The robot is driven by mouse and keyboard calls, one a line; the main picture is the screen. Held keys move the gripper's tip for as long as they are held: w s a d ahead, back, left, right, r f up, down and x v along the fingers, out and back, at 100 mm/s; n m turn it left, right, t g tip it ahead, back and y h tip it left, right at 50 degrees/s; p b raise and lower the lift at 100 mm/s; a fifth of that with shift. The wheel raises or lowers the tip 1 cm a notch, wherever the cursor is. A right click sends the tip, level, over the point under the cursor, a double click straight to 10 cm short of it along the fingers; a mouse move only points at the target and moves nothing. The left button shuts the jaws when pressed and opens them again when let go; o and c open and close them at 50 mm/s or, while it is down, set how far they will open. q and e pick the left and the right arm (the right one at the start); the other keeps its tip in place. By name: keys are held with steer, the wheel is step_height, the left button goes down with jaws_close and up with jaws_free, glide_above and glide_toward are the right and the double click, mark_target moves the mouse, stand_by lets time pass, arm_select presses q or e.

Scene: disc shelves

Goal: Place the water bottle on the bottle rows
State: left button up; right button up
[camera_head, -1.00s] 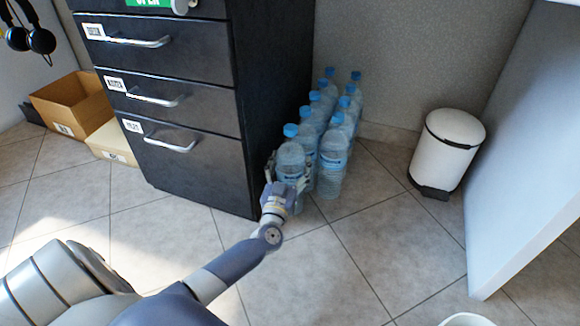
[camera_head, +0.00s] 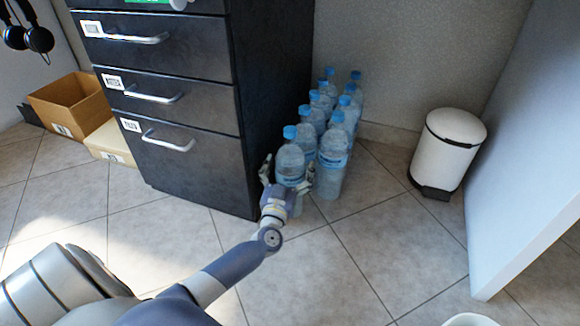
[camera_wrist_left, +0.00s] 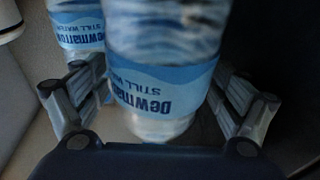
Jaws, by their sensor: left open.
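The water bottle (camera_head: 290,160), clear with a blue cap and blue label, stands upright on the floor at the near end of the left bottle row. The bottle rows (camera_head: 324,120) are two lines of similar bottles running back towards the wall. My left gripper (camera_head: 287,174) is open, with its fingers on either side of this bottle. In the left wrist view the bottle (camera_wrist_left: 160,85) is between the spread fingers, and a neighbouring bottle (camera_wrist_left: 78,25) shows at the left. The bottle's base is partly hidden by my gripper. My right gripper is not in view.
A black drawer cabinet (camera_head: 190,146) stands close on the left of the bottles. A white bin (camera_head: 446,150) stands to the right, with clear tiled floor between. Cardboard boxes (camera_head: 75,103) lie at the far left. A white panel (camera_head: 530,150) borders the right.

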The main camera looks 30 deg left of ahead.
arm_select(q)
steer(key=shift+r, duration=0.1)
steer(key=shift+s+d+p, duration=0.1)
steer(key=shift+s+p, duration=0.1)
steer(key=shift+p, duration=0.1)
steer(key=p+v, duration=0.5)
steer(key=v, duration=0.6)
steer(key=shift+s, duration=0.3)
steer(key=shift+d, duration=0.1)
